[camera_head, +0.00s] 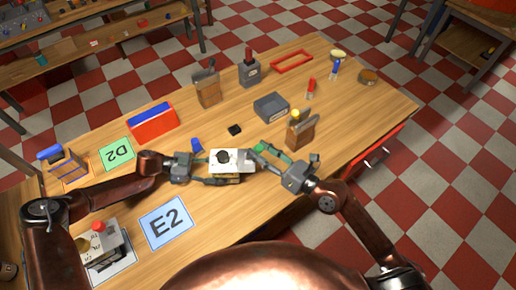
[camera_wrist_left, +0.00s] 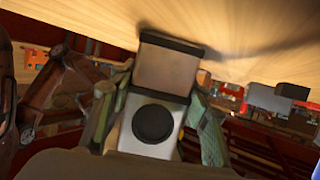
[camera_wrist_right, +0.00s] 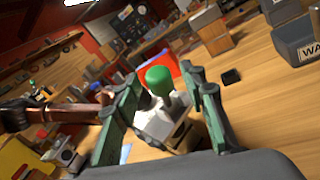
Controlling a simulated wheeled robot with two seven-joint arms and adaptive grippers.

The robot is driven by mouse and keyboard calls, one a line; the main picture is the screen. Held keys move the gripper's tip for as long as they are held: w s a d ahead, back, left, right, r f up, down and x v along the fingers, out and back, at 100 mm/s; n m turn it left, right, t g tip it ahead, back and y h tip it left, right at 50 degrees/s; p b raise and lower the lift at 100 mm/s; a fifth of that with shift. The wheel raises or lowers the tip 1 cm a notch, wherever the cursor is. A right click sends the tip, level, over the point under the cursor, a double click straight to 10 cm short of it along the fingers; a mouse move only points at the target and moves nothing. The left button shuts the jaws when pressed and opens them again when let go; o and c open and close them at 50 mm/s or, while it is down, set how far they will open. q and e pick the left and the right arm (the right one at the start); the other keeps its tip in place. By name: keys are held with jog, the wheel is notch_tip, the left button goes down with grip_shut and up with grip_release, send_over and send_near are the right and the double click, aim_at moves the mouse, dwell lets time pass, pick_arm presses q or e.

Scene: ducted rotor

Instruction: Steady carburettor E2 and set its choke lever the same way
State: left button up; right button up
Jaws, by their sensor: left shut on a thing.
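The carburettor (camera_head: 233,168), a pale block with a black round opening on top, is at the middle of the near table side, right of the E2 card (camera_head: 166,223). My left gripper (camera_head: 212,168) is shut on it from the left. The left wrist view shows its body (camera_wrist_left: 153,123) between the fingers. My right gripper (camera_head: 262,158) is at its right side, fingers apart. In the right wrist view a green-capped lever (camera_wrist_right: 160,80) stands up from the carburettor (camera_wrist_right: 160,125) between the open fingers (camera_wrist_right: 165,98). I cannot tell whether they touch it.
A second pale unit (camera_head: 102,248) with red and yellow knobs stands on a white sheet at lower left. The D2 card (camera_head: 117,153) lies behind. A red-blue box (camera_head: 153,121), a small black block (camera_head: 235,129), a grey box (camera_head: 271,107) and a wooden block (camera_head: 301,133) stand nearby.

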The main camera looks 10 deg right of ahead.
jog(key=shift+w+a, duration=0.4)
jog(key=shift+w, duration=0.1)
jog(key=shift+c, duration=0.5)
grip_shut()
